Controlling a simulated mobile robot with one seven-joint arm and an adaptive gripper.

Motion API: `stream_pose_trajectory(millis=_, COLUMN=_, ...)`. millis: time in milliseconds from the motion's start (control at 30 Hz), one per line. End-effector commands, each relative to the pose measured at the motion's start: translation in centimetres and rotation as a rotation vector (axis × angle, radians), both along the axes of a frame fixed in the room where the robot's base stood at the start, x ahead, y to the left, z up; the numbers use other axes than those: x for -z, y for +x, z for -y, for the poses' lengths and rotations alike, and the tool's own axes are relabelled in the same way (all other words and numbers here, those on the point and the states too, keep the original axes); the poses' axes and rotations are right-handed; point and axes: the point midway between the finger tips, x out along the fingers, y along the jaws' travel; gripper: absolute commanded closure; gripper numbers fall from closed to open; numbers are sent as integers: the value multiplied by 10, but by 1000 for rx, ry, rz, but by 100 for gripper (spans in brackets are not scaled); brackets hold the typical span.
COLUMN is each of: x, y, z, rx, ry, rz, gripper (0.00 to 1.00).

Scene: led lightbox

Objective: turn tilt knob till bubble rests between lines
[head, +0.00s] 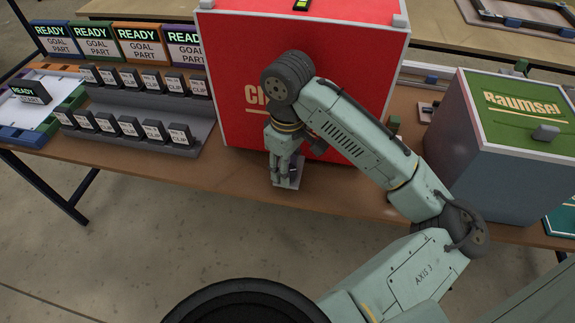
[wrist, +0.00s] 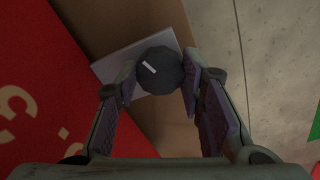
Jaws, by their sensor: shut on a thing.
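In the wrist view a dark round knob (wrist: 159,71) with a white pointer mark stands on a pale grey plate (wrist: 112,66). The mark slants from upper left to lower right. My gripper (wrist: 160,78) has its two fingers on either side of the knob, shut on it. In the head view my gripper (head: 286,176) points down at the grey plate (head: 294,181) near the table's front edge, before the red box. The arm and fingers cover the knob there. I cannot make out a bubble or lines.
The large red box (head: 240,95) stands right behind my gripper. A grey box with a green lid (head: 520,112) is at the right. Racks of labelled blocks (head: 140,110) fill the left. The brown table (head: 225,175) is bare along its front edge.

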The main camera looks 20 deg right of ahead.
Motion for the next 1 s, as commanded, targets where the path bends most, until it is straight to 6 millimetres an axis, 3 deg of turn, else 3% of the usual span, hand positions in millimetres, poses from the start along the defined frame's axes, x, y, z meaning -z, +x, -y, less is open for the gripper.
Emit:
stream_pose_trajectory(millis=167, x=-1, y=1, z=0, rx=3, ry=1, rz=7, gripper=93)
stream_pose_trajectory(millis=200, x=-1, y=1, z=0, rx=3, ry=1, rz=7, gripper=64)
stream_pose_trajectory(millis=500, x=-1, y=1, z=0, rx=2, ry=1, rz=3, gripper=45)
stream_pose_trajectory(millis=833, x=-3, y=0, z=0, rx=1, ry=0, rz=1, gripper=45)
stream_pose_trajectory(millis=1000, x=-24, y=1, z=1, rx=1, ry=-4, rz=3, gripper=45)
